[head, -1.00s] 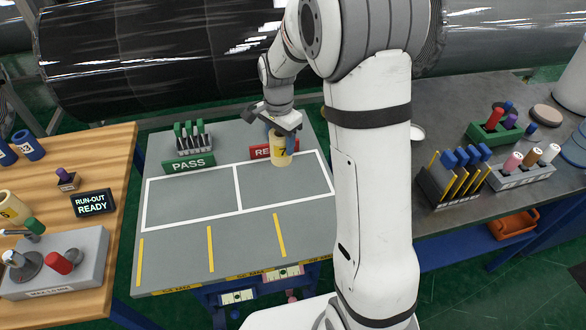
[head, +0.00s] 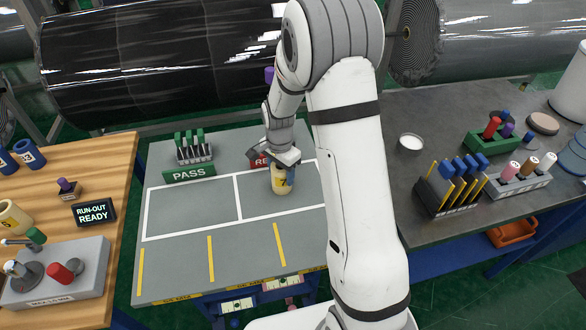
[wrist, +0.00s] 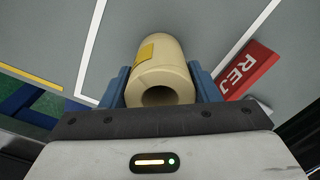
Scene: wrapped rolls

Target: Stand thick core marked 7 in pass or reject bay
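The thick core (head: 280,182) is a cream tube with a yellow label; I cannot read its mark clearly. My gripper (head: 283,172) is shut on it, and the core is upright over the right-hand bay, below the red REJECT sign (head: 258,160). In the wrist view the core (wrist: 160,75) sits between the blue fingers, its hollow end towards me. I cannot tell whether its base touches the surface. The pass bay (head: 165,212) is the empty left rectangle behind which the green PASS sign (head: 189,173) stands. The reject bay (head: 300,214) is the right rectangle.
A rack with green pieces (head: 193,150) stands behind the PASS sign. The wooden bench (head: 60,205) at left holds a RUN-OUT READY display (head: 94,212) and a lever box (head: 58,275). The dark bench at right holds racks (head: 462,185). A black roll (head: 160,60) lies behind.

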